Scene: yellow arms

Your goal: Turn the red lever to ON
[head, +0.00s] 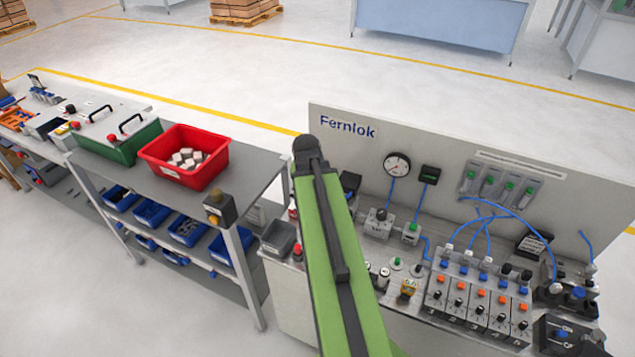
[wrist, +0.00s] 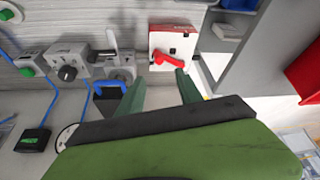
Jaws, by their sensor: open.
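The red lever (wrist: 170,60) shows in the wrist view, on a white plate (wrist: 160,42) with small dark squares. The lever lies roughly sideways, its right end a little lower. I cannot read any ON or OFF mark. My gripper (wrist: 158,78) is open, and its two green fingers point towards the plate. The fingertips appear just below the lever in the picture, with nothing between them; I cannot tell whether they touch it. In the head view my green arm covers the bench there, and the lever cannot be made out.
A grey valve with a knob (wrist: 68,72) and blue tubes is left of the plate. A red bin (head: 186,158) stands on the neighbouring table. The Fernlok panel (head: 440,150) backs the bench, with a gauge (head: 397,165) and a row of valves (head: 478,300).

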